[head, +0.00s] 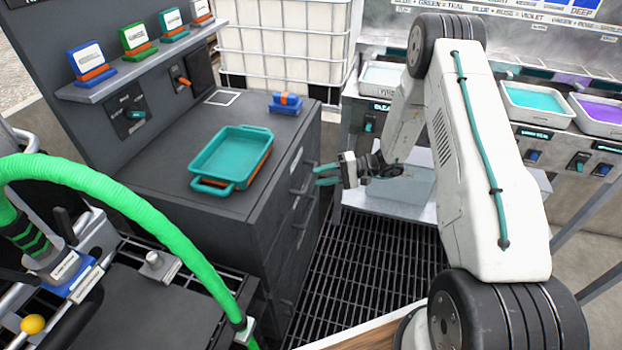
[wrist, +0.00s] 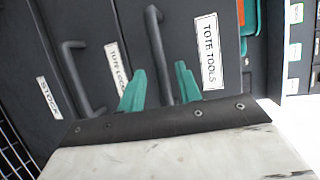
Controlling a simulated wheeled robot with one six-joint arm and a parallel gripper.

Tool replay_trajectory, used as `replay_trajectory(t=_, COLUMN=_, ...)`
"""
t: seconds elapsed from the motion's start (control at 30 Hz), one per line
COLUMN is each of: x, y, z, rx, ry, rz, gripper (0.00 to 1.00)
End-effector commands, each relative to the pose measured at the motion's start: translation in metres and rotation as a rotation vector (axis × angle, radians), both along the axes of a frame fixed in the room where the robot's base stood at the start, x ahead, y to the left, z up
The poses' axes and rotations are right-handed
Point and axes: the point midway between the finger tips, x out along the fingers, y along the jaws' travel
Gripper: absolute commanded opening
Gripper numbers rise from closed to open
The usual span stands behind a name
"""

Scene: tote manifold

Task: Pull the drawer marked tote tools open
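The tote tools drawer (wrist: 222,88) is in the dark cabinet, its white label reading TOTE TOOLS (wrist: 208,50). It looks closed. Its dark bar handle (wrist: 155,35) runs beside the label. My gripper (wrist: 159,68) has two teal fingers, spread apart, one on each side of this handle in the wrist view. Whether they touch the handle or how deep it sits between them cannot be told. In the head view my gripper (head: 326,175) points left at the cabinet front, close to the upper handles.
Lower drawers carry labels, one reading STOCK (wrist: 48,97), and another handle (wrist: 75,70). A teal tray (head: 232,155) and a small blue-orange block (head: 286,103) lie on the cabinet top. Grating floor (head: 375,265) is clear before the drawers. A pale bench (head: 405,190) stands behind my arm.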

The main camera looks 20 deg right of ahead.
Motion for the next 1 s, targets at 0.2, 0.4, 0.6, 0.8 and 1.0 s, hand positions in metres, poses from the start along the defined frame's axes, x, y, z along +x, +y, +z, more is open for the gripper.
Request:
replay_trajectory(t=0.2, x=0.007, y=0.031, z=-0.005, rx=0.001, ry=0.001, rz=0.003, gripper=0.34)
replay_trajectory(t=0.4, x=0.009, y=0.040, z=-0.007, rx=-0.001, ry=0.001, rz=0.002, gripper=0.34)
replay_trajectory(t=0.6, x=0.009, y=0.040, z=-0.007, rx=0.000, ry=0.000, rz=0.002, gripper=0.34)
replay_trajectory(t=0.8, x=0.009, y=0.039, z=-0.007, rx=0.000, ry=0.001, rz=0.002, gripper=0.00)
replay_trajectory(t=1.0, x=0.007, y=0.040, z=-0.007, rx=0.000, ry=0.001, rz=0.005, gripper=0.00)
